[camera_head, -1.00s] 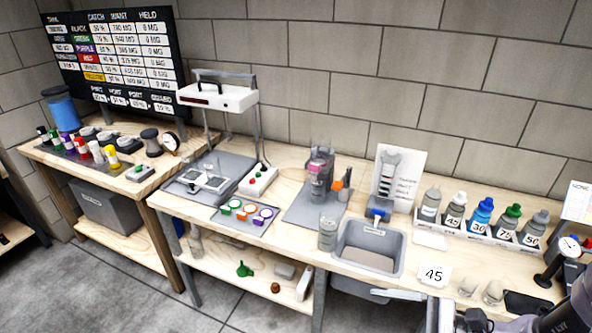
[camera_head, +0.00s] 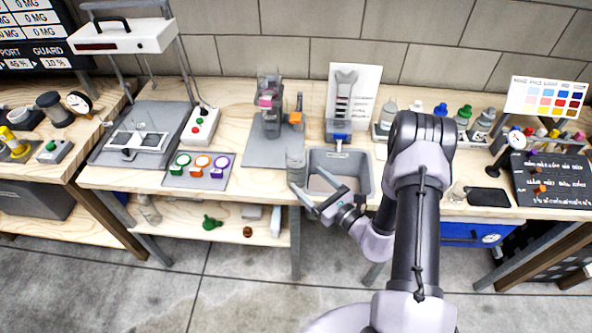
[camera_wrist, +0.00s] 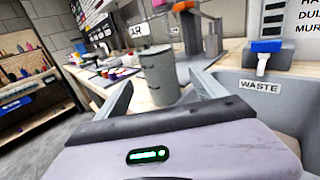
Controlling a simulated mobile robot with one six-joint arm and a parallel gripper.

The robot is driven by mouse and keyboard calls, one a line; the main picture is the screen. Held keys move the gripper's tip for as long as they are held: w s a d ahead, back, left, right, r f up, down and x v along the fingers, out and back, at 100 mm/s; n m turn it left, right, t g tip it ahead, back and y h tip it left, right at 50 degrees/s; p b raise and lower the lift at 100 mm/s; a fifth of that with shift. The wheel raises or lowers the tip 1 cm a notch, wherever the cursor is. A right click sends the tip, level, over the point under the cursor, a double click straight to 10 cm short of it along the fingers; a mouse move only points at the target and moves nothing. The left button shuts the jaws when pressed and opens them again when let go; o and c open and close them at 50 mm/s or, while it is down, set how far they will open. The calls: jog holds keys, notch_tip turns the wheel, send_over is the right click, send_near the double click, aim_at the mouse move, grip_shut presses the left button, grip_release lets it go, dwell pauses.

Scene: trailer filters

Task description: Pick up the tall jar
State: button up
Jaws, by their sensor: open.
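The tall jar (camera_head: 296,166) is a grey, translucent cylinder standing upright on the bench, just left of the grey waste bin. In the wrist view the tall jar (camera_wrist: 158,72) stands between and beyond my two finger tips, with a visible gap around it. My gripper (camera_head: 306,180) is open and empty at the bench's front edge, its fingers pointing at the jar. The jar's lower end is partly hidden by a finger in the head view.
The waste bin (camera_head: 362,168) is close on the right of the jar. A clamp stand on a grey mat (camera_head: 270,152) is behind it. Coloured rings (camera_head: 201,168) lie to the left, with some clear wood between. Several bottles stand in a rack behind my arm.

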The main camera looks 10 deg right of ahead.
aim_at(303, 176)
jog(key=b+x, duration=0.1)
jog(key=x, duration=0.4)
grip_shut()
